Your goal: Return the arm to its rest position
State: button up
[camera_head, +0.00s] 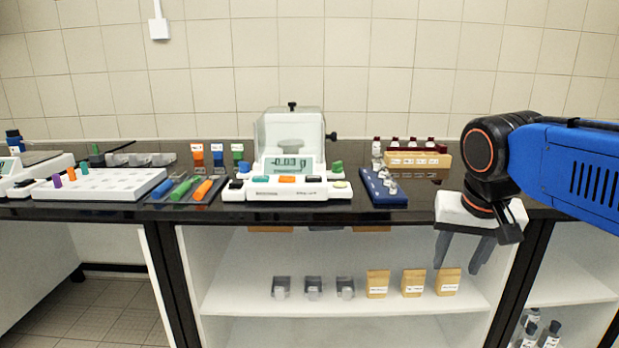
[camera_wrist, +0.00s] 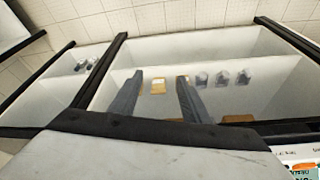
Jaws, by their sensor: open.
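My gripper (camera_head: 461,253) hangs at the right of the head view, in front of the black bench edge, with its two grey fingers pointing down. The fingers are apart and nothing is between them. My blue arm (camera_head: 575,165) reaches in from the right edge. In the wrist view my gripper's fingers (camera_wrist: 155,92) also stand apart, with the open shelf unit beyond them.
The black bench top (camera_head: 420,207) carries a balance (camera_head: 290,175), a white rack (camera_head: 100,186), a blue weight holder (camera_head: 381,187) and a wooden vial rack (camera_head: 415,160). Below, a white shelf (camera_head: 340,303) holds tan packets (camera_head: 413,284) and grey-lidded containers (camera_head: 313,287).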

jog(key=s+d+f+n+t+y, duration=0.1)
jog(key=s+f+n, duration=0.2)
jog(key=s+f, duration=0.7)
notch_tip(320, 180, down, 4)
jog(key=shift+s+d+r, duration=0.1)
jog(key=shift+s+d, duration=0.05)
jog(key=shift+s, duration=0.2)
